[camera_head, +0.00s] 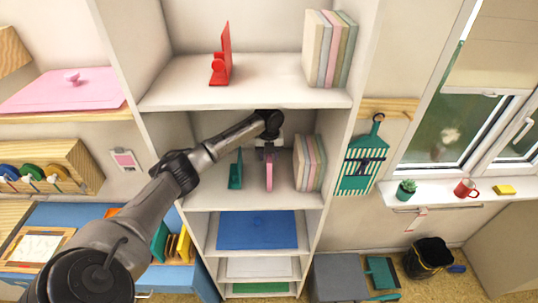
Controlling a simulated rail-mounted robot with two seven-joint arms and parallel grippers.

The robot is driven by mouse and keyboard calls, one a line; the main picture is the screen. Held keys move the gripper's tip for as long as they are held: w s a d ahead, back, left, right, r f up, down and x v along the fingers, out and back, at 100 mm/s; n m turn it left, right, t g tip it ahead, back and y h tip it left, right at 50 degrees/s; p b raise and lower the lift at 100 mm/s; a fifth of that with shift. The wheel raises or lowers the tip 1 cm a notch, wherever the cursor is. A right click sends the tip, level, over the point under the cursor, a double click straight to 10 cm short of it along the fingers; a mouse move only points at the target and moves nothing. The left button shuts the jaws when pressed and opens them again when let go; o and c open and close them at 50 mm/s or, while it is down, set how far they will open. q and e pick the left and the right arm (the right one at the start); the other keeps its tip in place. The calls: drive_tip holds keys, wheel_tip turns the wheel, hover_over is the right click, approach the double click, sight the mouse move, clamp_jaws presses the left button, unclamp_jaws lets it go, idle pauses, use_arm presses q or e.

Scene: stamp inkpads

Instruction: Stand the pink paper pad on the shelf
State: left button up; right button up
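The pink paper pad (269,174) stands upright, seen edge-on, in the second compartment of the white shelf unit (250,202). It is between a teal bookend (236,172) on its left and a row of pastel pads (309,163) on its right, apart from both. Its lower edge appears at or very near the shelf board. My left gripper (268,153) reaches into this compartment from the left and appears shut on the pad's top edge; the fingertips are small and partly dark. My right gripper is not in view.
The compartment above holds a red bookend (223,62) and another row of pastel pads (330,48). The board above (260,98) is close over my wrist. Lower compartments hold blue (258,230), white and green flat items. Narrow gaps flank the pink pad.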

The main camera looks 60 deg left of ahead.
use_arm(q)
drive_tip(key=shift+o, duration=0.4)
drive_tip(key=shift+r, duration=0.1)
wheel_tip(320, 180, up, 6)
drive_tip(key=shift+r+b, duration=0.15)
drive_tip(key=shift+b, duration=0.95)
drive_tip(key=shift+r, duration=0.55)
